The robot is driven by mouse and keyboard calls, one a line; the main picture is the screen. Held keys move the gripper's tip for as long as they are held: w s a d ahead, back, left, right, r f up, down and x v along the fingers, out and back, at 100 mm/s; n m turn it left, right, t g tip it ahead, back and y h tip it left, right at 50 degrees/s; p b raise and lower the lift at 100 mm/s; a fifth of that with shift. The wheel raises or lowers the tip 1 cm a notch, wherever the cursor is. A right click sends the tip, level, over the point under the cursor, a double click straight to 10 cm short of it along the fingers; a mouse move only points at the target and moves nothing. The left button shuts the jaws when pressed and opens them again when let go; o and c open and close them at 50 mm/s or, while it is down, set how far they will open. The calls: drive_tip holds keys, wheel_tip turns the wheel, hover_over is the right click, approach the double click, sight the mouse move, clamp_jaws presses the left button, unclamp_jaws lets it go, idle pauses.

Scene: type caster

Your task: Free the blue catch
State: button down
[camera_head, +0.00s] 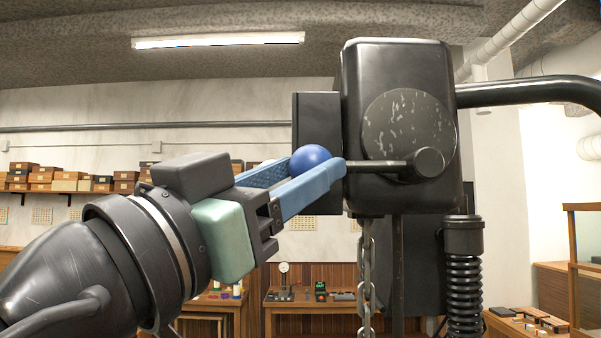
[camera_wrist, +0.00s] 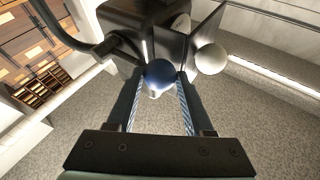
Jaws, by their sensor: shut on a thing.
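The blue catch shows as a shiny blue ball (camera_head: 310,158) on the left side of a black machine housing (camera_head: 400,70). My gripper (camera_head: 325,172) comes in from the left, and its two blue fingers are shut on the ball. In the wrist view the blue ball (camera_wrist: 159,75) sits between the fingertips (camera_wrist: 160,85). A white ball (camera_wrist: 211,58) is beside it to the right, apart from the fingers; it is mostly hidden in the head view. The stem of the blue ball is hidden.
A dark lever with a round end (camera_head: 428,162) sticks out from a scratched disc on the housing, close to my fingertips. A chain (camera_head: 366,270) hangs below, and a spring (camera_head: 464,290) stands at right. Workbenches and shelved boxes (camera_head: 60,180) are far behind.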

drive_tip(key=d+f+n+t+y+b, duration=0.3)
drive_tip(key=f+n+t+y+b, duration=0.4)
drive_tip(key=n+b, duration=0.3)
drive_tip(key=shift+d+n+b, duration=0.15)
drive_tip(key=shift+n+b, duration=0.2)
drive_tip(key=shift+n, duration=1.35)
drive_tip(key=shift+c, duration=1.5)
unclamp_jaws()
